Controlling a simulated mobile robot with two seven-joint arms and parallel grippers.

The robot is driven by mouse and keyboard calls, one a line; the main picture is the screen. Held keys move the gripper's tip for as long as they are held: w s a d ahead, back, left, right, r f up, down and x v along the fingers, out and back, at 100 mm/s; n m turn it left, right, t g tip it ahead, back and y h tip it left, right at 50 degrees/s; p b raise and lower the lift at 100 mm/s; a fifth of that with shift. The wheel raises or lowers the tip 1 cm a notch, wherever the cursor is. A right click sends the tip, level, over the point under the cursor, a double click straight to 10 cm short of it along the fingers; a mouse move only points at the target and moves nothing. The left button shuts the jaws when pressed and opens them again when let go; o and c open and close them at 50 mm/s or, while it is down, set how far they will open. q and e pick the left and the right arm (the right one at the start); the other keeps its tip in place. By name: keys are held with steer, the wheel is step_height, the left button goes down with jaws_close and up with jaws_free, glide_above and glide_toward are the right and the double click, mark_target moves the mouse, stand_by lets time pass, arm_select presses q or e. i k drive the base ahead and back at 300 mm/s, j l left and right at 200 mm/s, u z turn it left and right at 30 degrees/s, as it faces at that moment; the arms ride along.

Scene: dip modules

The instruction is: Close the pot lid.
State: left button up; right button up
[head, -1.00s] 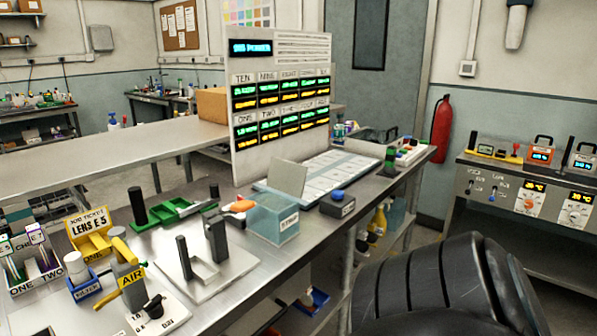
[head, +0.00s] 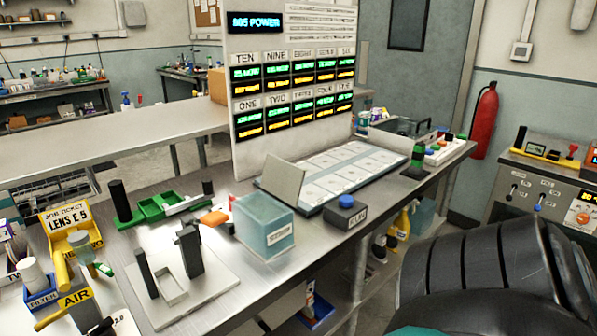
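No round pot is clear to me. A translucent teal box (head: 264,226) with a small unreadable front label stands on the steel bench. A flat grey panel (head: 283,181) stands tilted up at its back edge, like a raised lid; I cannot tell whether it is hinged to the box. Neither gripper shows. A dark ribbed part, probably my arm, fills the lower right corner.
A blue-topped block (head: 345,212) stands right of the box, before a white tray of cards (head: 350,168). A grey stand with posts (head: 185,285), green holder (head: 160,207) and yellow ticket holder (head: 72,232) are left. A display board (head: 292,90) rises behind.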

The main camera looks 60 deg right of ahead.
mark_target(284, 179)
steer(key=l, duration=0.9)
steer(key=k+l, duration=0.15)
steer(key=l, duration=0.75)
